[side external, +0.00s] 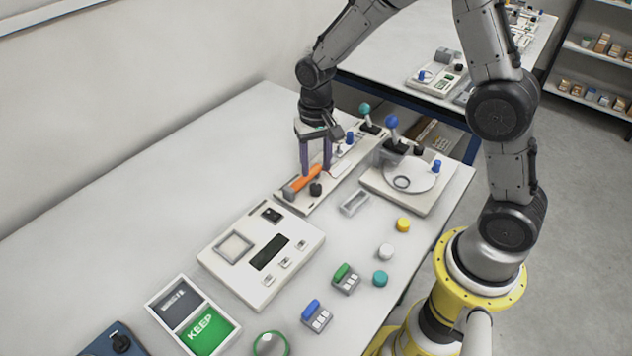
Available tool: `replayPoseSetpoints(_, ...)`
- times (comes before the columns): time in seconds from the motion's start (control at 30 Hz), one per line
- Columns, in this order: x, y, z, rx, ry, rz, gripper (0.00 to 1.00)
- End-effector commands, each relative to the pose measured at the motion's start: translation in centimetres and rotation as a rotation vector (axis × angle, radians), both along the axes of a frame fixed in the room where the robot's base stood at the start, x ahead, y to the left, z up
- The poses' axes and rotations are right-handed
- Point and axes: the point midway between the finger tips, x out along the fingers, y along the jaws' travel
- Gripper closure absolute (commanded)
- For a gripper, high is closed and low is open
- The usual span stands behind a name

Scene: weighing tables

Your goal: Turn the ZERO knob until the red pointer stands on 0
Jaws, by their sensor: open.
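My gripper (316,171) points down with its two purple fingers apart, over a long narrow board instrument (289,205) on the table. An orange bar (308,179) lies on that board, under and between the fingers in this view. I cannot tell whether the fingers touch it. A small black knob (315,189) sits just in front of the bar. No ZERO label, red pointer or scale marks can be read at this size, so I cannot tell which knob is ZERO or where the pointer stands.
A round-plate device (422,196) stands right of the board. Several coloured weights, including a yellow one (403,225), stand at right. The table's left is clear.

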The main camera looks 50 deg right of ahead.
Motion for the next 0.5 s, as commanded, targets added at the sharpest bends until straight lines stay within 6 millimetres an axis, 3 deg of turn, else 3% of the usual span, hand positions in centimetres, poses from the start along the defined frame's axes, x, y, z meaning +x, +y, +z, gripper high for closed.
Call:
replayPoseSetpoints(0.2,-0.2,0.0,-3.9,0.0,0.004,0.0,0.51)
replayPoseSetpoints(0.5,0.0,0.0,-6.2,0.0,0.0,0.0,0.51)
